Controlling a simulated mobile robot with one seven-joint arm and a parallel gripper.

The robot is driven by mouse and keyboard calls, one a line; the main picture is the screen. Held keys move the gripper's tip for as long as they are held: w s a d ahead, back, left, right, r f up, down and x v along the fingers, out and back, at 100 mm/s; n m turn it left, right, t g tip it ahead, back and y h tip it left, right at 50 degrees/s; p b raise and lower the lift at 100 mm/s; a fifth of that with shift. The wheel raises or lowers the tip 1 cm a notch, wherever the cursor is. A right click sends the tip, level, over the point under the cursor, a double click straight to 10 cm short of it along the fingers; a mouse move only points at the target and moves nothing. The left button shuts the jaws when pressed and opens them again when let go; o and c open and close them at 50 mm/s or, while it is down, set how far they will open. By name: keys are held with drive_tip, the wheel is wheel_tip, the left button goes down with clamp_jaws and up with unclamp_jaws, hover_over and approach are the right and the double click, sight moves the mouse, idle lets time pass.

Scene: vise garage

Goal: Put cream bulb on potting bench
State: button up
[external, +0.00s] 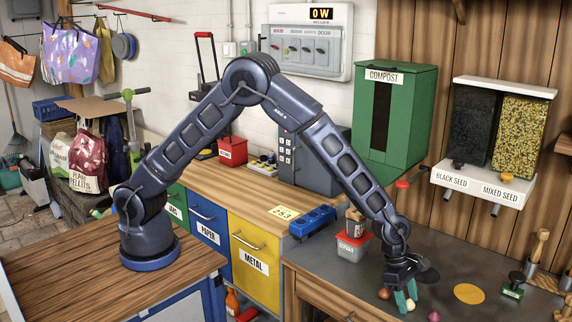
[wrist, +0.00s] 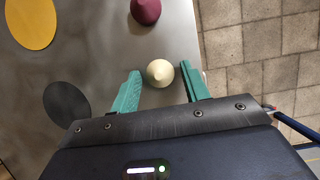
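The cream bulb (wrist: 160,73) is small, round and pointed. In the wrist view it lies on the grey bench top (wrist: 95,45), between the tips of my two green fingers, close to the bench's edge. My gripper (wrist: 160,77) is open around it, with a gap visible at the left finger; whether the right finger touches cannot be told. In the external view my gripper (external: 406,298) points down at the front of the grey-topped bench (external: 340,280), and the cream bulb (external: 410,305) shows small beside the fingers. No label marks this bench as the potting bench.
A maroon bulb (wrist: 146,10) lies beyond the cream one; a brown bulb (external: 384,294) lies left of my gripper. A yellow disc (external: 469,293) and a dark disc (wrist: 67,104) lie flat on the bench. Paved floor (wrist: 265,70) drops away past the edge.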

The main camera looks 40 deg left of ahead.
drive_tip(key=shift+o, duration=0.2)
drive_tip(key=shift+r, duration=0.1)
drive_tip(key=v, duration=1.2)
drive_tip(key=w+a+r+m, duration=0.1)
drive_tip(key=w+a+r, duration=0.25)
drive_tip(key=a, duration=0.25)
drive_tip(key=w+a+r+m+t, duration=0.1)
drive_tip(key=w+a+r+m, duration=0.15)
drive_tip(key=a+r, duration=0.35)
drive_tip(key=w+a+r+m, duration=0.1)
drive_tip(key=w+a+r, duration=0.2)
drive_tip(key=a, duration=0.4)
drive_tip(key=a+r+m+t, duration=0.15)
drive_tip(key=a+r, duration=0.25)
drive_tip(key=a, duration=0.5)
drive_tip(key=a+r+m, duration=0.2)
drive_tip(key=a+r, duration=0.2)
drive_tip(key=a, duration=0.6)
drive_tip(key=s+a+m+y, duration=0.1)
drive_tip(key=s+a+m, duration=0.2)
drive_tip(key=s+a, duration=0.3)
drive_tip(key=s+a+r+m+t+y, duration=0.1)
drive_tip(key=s+a, duration=0.6)
drive_tip(key=a, duration=0.8)
drive_tip(key=s+a+r+m+t+y, duration=0.1)
drive_tip(key=s+a+m+y, duration=0.1)
drive_tip(key=s+a+m, duration=0.4)
drive_tip(key=a, duration=0.4)
drive_tip(key=shift+s+a, duration=0.15)
drive_tip(key=shift+s, duration=0.05)
